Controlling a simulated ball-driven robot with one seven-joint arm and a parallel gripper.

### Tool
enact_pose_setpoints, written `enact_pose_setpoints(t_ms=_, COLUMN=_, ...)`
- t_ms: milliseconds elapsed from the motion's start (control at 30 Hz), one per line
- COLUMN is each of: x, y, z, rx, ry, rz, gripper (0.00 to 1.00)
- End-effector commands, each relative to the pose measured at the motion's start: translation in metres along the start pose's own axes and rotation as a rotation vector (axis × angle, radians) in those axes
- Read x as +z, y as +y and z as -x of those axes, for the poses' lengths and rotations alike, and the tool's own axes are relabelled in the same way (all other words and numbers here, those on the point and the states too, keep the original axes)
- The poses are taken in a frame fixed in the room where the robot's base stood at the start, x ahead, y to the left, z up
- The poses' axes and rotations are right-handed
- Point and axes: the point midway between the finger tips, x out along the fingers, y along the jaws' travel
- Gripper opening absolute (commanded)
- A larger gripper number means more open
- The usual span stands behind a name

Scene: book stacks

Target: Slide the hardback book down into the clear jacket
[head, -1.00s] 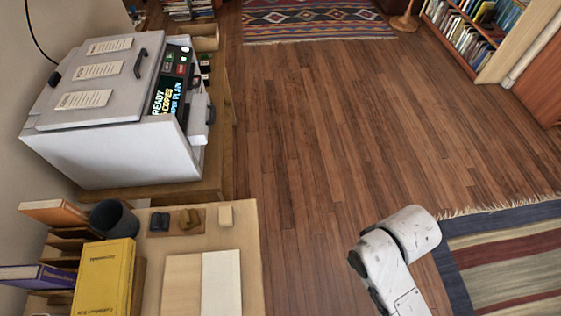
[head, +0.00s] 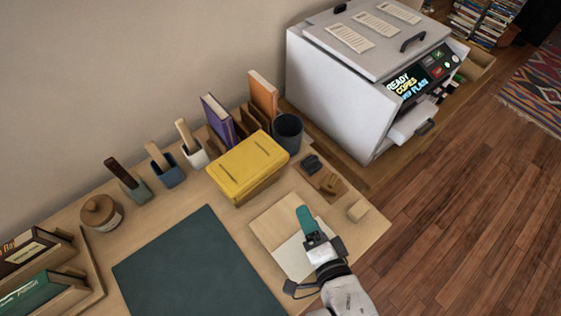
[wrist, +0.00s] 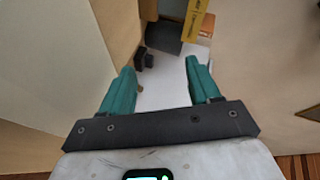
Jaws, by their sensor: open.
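A yellow book (head: 247,165) lies on the desk on a wooden support. A purple book (head: 217,118) and an orange book (head: 262,95) stand in a wooden rack behind it. I cannot tell which is the hardback of the task, and I cannot make out a clear jacket. My gripper (head: 306,220) is over the pale board near the desk's front right corner, apart from the yellow book. In the wrist view its two teal fingers (wrist: 161,88) are spread with nothing held between them. A yellow thing (wrist: 194,18) shows beyond them.
A dark cup (head: 287,131) stands beside the rack. A copier (head: 345,85) stands beyond. A dark green mat (head: 195,270) leaves clear room at left.

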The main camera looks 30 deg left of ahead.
Motion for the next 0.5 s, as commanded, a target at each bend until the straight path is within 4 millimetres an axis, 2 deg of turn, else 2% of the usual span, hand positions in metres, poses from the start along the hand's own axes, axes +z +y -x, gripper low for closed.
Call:
enact_pose_setpoints(t_ms=33, x=0.019, y=-0.009, z=-0.007, rx=-0.061, ry=-0.024, rz=-0.054, gripper=0.62)
enact_pose_setpoints(t_ms=200, x=0.058, y=-0.035, z=-0.015, rx=-0.224, ry=-0.078, rz=-0.236, gripper=0.62)
enact_pose_setpoints(t_ms=367, x=0.07, y=-0.045, z=-0.017, rx=-0.284, ry=-0.1, rz=-0.309, gripper=0.62)
enact_pose_setpoints(t_ms=500, x=0.072, y=-0.052, z=-0.033, rx=-0.291, ry=-0.101, rz=-0.317, gripper=0.62)
